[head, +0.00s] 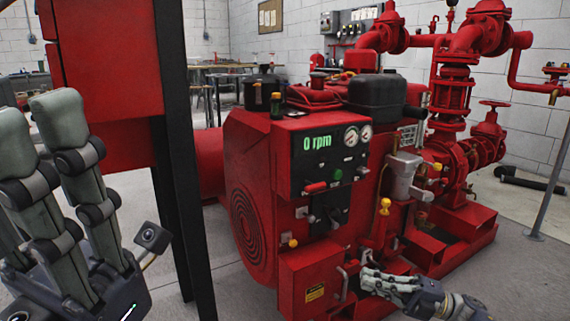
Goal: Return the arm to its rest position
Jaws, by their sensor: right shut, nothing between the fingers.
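My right gripper (368,281) is at the lower middle right of the head view, in front of the lower right part of the red pumpset (258,187). It is shut and holds nothing. Its fingers point left, near a grey handle on the red box (312,282) at the pumpset's front; I cannot tell whether they touch it. My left gripper (38,113) is large and close at the left edge, with its grey jointed fingers pointing up. Part of it is cut off by the frame, and I cannot tell whether it is open or shut.
A control panel (331,153) reading 0 rpm faces me, with gauges and levers. A red cabinet on black posts (186,190) stands between my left gripper and the pumpset. Red pipes and valves (455,95) rise at the right. Grey floor (525,285) is clear at the lower right.

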